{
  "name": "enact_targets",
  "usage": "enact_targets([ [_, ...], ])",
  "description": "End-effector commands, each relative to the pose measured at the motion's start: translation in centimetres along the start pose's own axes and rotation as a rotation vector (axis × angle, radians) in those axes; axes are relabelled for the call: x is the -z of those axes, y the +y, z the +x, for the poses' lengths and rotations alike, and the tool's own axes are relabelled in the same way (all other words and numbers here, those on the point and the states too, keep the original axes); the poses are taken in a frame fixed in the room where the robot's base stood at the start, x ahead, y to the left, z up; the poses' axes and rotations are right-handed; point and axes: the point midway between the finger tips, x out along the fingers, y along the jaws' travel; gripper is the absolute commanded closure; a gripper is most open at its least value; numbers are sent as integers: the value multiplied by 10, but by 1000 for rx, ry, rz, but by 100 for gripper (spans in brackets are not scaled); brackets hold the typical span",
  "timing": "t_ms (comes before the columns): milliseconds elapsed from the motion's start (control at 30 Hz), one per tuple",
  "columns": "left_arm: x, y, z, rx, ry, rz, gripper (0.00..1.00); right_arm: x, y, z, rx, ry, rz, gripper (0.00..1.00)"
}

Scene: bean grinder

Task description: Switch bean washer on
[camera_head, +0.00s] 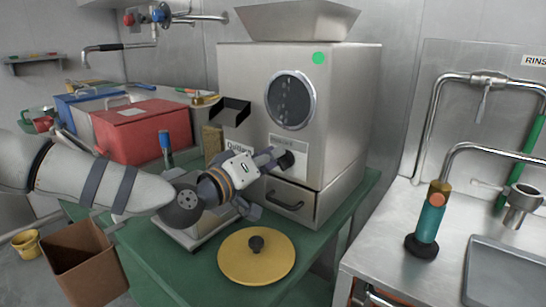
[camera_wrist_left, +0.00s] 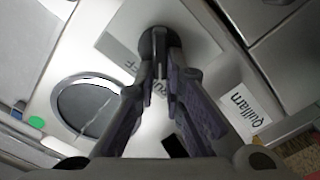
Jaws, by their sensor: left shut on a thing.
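The bean washer (camera_head: 345,110) is a grey metal box with a hopper on top, a round dark window (camera_head: 290,98) and a drawer below. Its black knob (camera_head: 286,161) sits on a plate on the front, low and right of the middle. My left gripper (camera_head: 274,157) reaches it from the left and is shut on the knob. In the left wrist view, the fingers (camera_wrist_left: 160,68) close on the black knob (camera_wrist_left: 158,36); lettering on the plate behind is partly hidden. The round window (camera_wrist_left: 92,108) shows there too. My right gripper is out of view.
A yellow lid (camera_head: 256,262) with a black knob lies on the green table, below my left gripper. A red box (camera_head: 145,130) stands behind my left arm. A metal counter (camera_head: 385,245) with a teal-handled tool (camera_head: 429,222) is at the right, beyond a gap.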

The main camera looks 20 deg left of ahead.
Motion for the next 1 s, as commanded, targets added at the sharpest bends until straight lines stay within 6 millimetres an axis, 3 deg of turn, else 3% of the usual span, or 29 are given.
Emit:
enact_targets([
  [300, -2, -3, 0, 1, -4, -106, 100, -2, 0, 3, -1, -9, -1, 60],
  [833, -2, -2, 0, 1, -5, -127, 100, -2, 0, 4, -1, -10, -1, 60],
  [867, -2, -2, 0, 1, -5, -127, 86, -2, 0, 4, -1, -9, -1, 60],
  [933, -2, -2, 0, 1, -4, -126, 70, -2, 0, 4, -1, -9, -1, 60],
  [1000, -2, -2, 0, 1, -4, -126, 70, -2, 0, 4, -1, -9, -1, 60],
])
